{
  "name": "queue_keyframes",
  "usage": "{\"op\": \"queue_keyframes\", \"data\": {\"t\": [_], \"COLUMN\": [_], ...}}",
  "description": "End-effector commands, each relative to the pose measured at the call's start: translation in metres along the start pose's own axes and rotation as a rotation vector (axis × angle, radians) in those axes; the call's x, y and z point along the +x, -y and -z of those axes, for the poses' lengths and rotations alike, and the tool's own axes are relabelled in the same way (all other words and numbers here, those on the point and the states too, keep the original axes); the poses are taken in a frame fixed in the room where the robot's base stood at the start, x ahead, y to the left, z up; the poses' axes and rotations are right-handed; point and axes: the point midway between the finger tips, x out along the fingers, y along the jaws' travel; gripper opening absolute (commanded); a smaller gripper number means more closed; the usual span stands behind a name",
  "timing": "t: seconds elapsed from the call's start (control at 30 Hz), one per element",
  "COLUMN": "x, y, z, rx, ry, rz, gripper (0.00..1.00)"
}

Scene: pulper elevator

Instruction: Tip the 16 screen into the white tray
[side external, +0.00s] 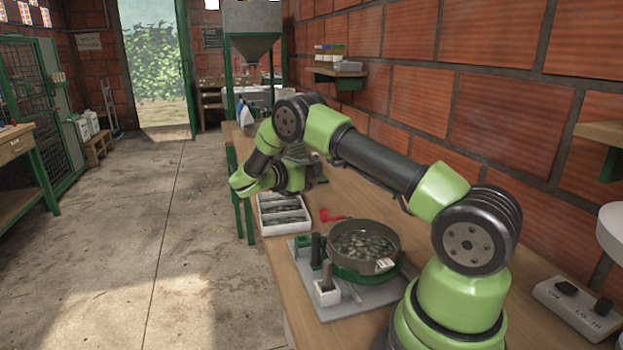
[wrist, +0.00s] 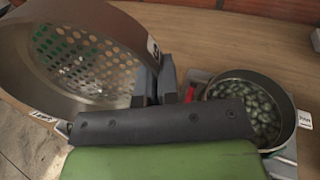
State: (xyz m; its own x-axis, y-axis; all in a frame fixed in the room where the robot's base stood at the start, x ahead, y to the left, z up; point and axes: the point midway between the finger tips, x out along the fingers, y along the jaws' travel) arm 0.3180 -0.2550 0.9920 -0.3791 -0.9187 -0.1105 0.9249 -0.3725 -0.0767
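In the wrist view, my gripper (wrist: 166,82) is shut on the rim of a round metal screen (wrist: 85,52) with a perforated floor. The screen is steeply tilted, and no beans are visible on its floor. Green shows through some holes. Its labels are too small to read surely, so I cannot confirm the number 16. In the side view, my wrist is above the white tray (side external: 284,228), which has dividers and greenish beans in its compartments. The fingers and most of the screen are hidden there.
A round pan (side external: 397,247) of green beans stands on a grey base to the right of the tray; it also shows in the wrist view (wrist: 292,92). A red object (side external: 331,216) lies between them. Upright posts (side external: 327,275) stand before the pan. The brick wall bounds the bench behind.

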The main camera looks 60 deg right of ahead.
Motion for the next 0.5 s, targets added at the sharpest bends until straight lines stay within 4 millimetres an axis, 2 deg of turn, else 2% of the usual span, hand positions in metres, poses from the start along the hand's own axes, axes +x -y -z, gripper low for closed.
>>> {"op": "queue_keyframes", "data": {"t": [0.1,0.33,0.5], "x": [0.000,0.000,-0.002], "y": [0.001,0.002,0.003], "z": [-0.010,-0.019,-0.036], "rx": [0.005,0.006,0.011], "ry": [-0.115,-0.239,-0.471], "rz": [-0.008,-0.017,-0.037], "gripper": [0.00,0.00,0.00]}}
